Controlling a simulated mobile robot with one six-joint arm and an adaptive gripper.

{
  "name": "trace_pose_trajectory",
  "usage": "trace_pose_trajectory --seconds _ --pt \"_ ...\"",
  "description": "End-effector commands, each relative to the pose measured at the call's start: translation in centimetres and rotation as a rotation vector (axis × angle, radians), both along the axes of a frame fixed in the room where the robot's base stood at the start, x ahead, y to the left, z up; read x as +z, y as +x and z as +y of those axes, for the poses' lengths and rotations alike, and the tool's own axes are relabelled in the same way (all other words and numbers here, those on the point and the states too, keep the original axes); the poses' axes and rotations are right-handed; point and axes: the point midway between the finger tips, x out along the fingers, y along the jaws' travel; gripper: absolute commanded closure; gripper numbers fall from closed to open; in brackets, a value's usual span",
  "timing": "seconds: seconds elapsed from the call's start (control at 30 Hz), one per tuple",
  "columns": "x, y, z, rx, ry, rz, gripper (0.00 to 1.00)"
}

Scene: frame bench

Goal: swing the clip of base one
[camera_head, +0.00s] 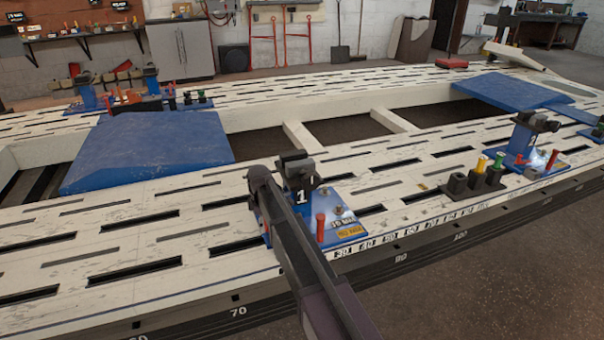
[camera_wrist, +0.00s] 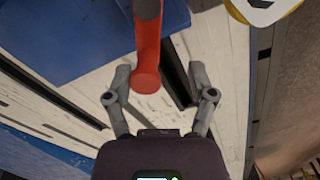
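Base one (camera_head: 301,196), marked with a white 1, stands on a blue plate on the slotted white bench, with a dark clamp head on top. A short red handle (camera_head: 320,228) stands upright on its plate; I cannot tell whether this is the clip. In the wrist view a red handle (camera_wrist: 147,40) reaches down from the top edge, its rounded end between the fingers of my gripper (camera_wrist: 158,78). The fingers are spread, with a gap on each side of the red handle. My arm crosses the head view beside base one, and the gripper itself is hidden there.
More bases stand at the far left. Blue ramps (camera_head: 150,150) and open bays lie behind. The bench's front edge (camera_head: 400,258) runs close to base one.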

Motion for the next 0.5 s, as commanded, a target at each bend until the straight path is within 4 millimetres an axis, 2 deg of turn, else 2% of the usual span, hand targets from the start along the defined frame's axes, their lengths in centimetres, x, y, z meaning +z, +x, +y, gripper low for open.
trace_pose_trajectory --seconds 0.1,0.5 --pt "0.3 -0.4 -0.1 0.072 0.000 0.000 0.29" --pt "4.1 -0.3 0.0 0.063 0.000 0.000 0.29"
